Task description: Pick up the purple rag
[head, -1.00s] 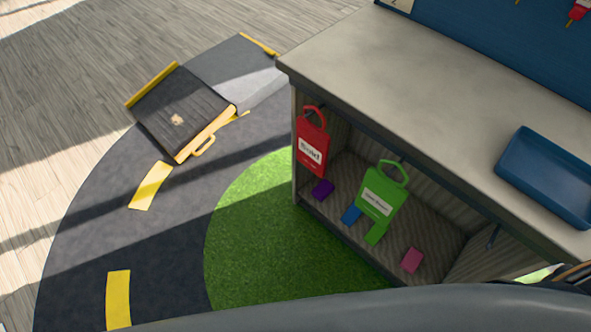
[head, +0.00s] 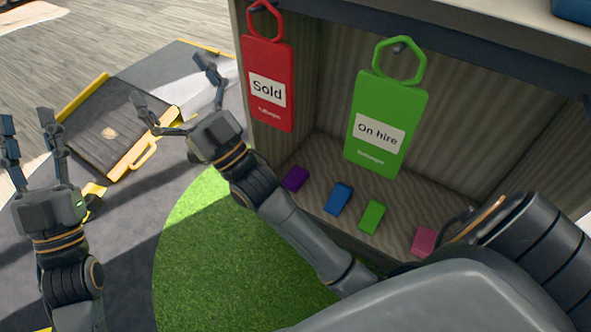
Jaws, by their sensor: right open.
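The purple rag (head: 295,179) is a small dark folded block. It lies on the floor of the open cabinet (head: 320,150), at the left end of a row of coloured blocks. My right gripper (head: 170,78) is open and empty, with fingers spread wide. In the picture it is left of the cabinet and the rag, above the dark mat. My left gripper (head: 27,118) is at the far left, fingers apart and empty, well away from the rag. Neither gripper touches the rag.
A blue block (head: 339,199), a green block (head: 373,217) and a pink block (head: 424,241) lie beside the rag. A red "Sold" tag (head: 268,110) and a green "On hire" tag (head: 385,95) hang above. A dark yellow-edged case (head: 110,130) lies on the mat.

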